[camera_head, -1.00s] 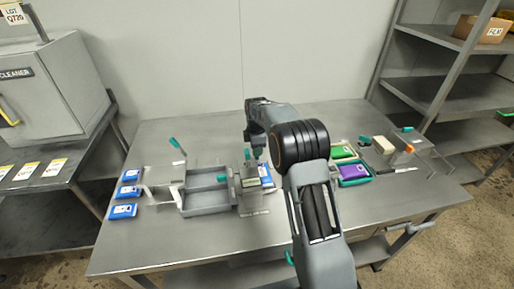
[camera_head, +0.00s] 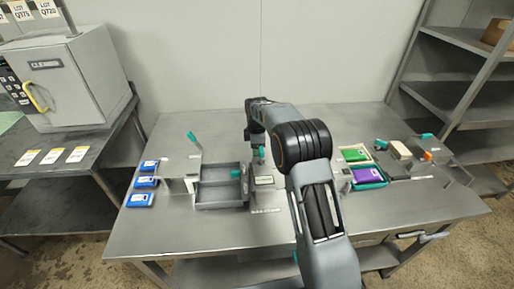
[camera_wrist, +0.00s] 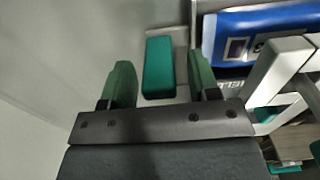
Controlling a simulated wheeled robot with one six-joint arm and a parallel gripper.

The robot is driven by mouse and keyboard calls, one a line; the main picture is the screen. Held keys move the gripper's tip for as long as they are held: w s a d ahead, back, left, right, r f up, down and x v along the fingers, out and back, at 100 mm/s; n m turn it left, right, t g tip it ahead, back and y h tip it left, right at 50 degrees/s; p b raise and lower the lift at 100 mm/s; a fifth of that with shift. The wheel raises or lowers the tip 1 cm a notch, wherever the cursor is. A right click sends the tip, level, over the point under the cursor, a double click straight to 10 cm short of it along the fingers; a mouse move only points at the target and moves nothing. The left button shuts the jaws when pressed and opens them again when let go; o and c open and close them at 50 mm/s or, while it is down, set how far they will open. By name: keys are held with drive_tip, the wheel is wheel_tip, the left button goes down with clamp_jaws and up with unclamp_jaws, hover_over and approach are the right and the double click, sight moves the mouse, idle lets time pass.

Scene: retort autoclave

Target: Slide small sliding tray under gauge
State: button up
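My gripper (camera_wrist: 160,80) has its two green fingers apart, one on each side of a teal handle block (camera_wrist: 160,66), with gaps visible on both sides. The block appears fixed to a pale grey metal part, which I take to be the small sliding tray, though most of it is hidden. A blue pouch (camera_wrist: 243,32) lies just beyond, partly behind a pale metal frame (camera_wrist: 272,75), possibly the gauge. In the head view my gripper is behind a small grey fixture (camera_head: 265,181) at mid-table, largely hidden by my arm.
A grey divided bin (camera_head: 221,195) stands left of the fixture, with several blue pouches (camera_head: 143,183) farther left. Green (camera_head: 354,155) and purple (camera_head: 368,174) pouches lie right of my arm. The front of the table is clear.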

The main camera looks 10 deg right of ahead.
wheel_tip(320, 180, up, 14)
drive_tip(key=shift+p, duration=0.45)
idle(0.4)
drive_tip(key=s+d+r+m+t+p, duration=0.1)
drive_tip(key=s+r+m, duration=0.35)
drive_tip(key=s, duration=0.35)
drive_tip(key=s+d+r+m+t+p, duration=0.1)
drive_tip(key=s+r+m, duration=0.2)
drive_tip(key=s+m, duration=0.35)
drive_tip(key=s+f+m, duration=0.3)
drive_tip(key=s, duration=0.5)
drive_tip(key=s+d+f+m+t+p, duration=0.1)
drive_tip(key=s+f+m, duration=0.2)
drive_tip(key=s, duration=0.6)
drive_tip(key=shift+s+d+t, duration=0.15)
drive_tip(key=shift+d+t, duration=0.1)
drive_tip(key=shift+t, duration=0.05)
